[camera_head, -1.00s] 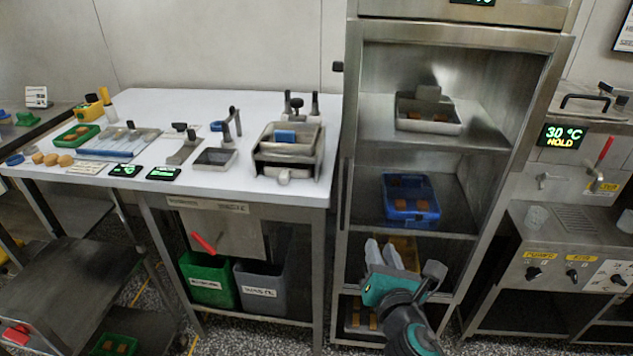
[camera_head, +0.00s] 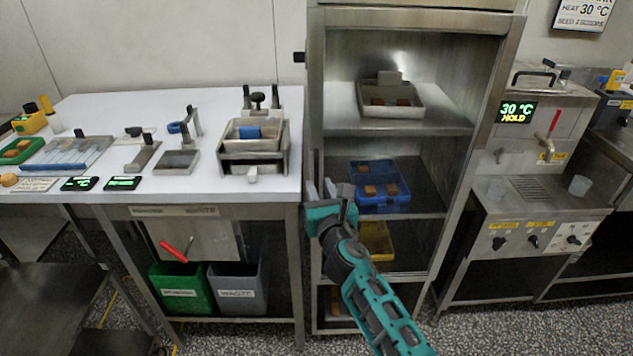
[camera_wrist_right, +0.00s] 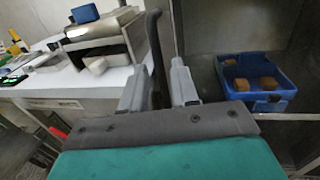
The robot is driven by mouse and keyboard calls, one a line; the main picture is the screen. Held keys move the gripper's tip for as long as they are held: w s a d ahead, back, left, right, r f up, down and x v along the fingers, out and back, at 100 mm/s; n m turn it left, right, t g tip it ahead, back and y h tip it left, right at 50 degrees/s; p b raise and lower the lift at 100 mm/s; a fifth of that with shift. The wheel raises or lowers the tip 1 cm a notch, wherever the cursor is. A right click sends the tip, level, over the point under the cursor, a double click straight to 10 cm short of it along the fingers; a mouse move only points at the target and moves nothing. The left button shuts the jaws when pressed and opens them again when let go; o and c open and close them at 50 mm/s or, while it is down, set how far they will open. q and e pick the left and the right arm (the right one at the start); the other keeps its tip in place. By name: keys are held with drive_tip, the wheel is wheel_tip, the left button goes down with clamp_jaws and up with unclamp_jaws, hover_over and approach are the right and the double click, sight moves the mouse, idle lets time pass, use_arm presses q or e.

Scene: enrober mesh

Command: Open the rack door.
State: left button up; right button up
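The rack (camera_head: 315,90) is a tall steel cabinet with several shelves, right of the white table. Its shelves show plainly through the front; I cannot tell whether a clear door pane covers them. A dark upright bar (camera_wrist_right: 157,58), which looks like the door handle, stands at the rack's left side in the right wrist view. My right gripper (camera_head: 322,190) is at the rack's left front edge. In the wrist view its two fingers (camera_wrist_right: 160,92) are apart, one on each side of the bar, with no clear contact. My left gripper is out of view.
Inside the rack are a grey tray (camera_head: 418,108), a blue crate (camera_head: 383,205) and a yellow crate (camera_head: 375,250) holding brown pieces. The white table (camera_head: 220,100) with tools stands close on the left. A dispensing machine (camera_head: 545,125) stands on the right. Floor shows in front.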

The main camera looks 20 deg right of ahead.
sight(317, 182)
drive_tip(key=shift+w+d+b, duration=0.15)
drive_tip(key=shift+w+b, duration=0.15)
drive_tip(key=shift+w, duration=1.55)
drive_tip(key=shift+c, duration=0.2)
clamp_jaws()
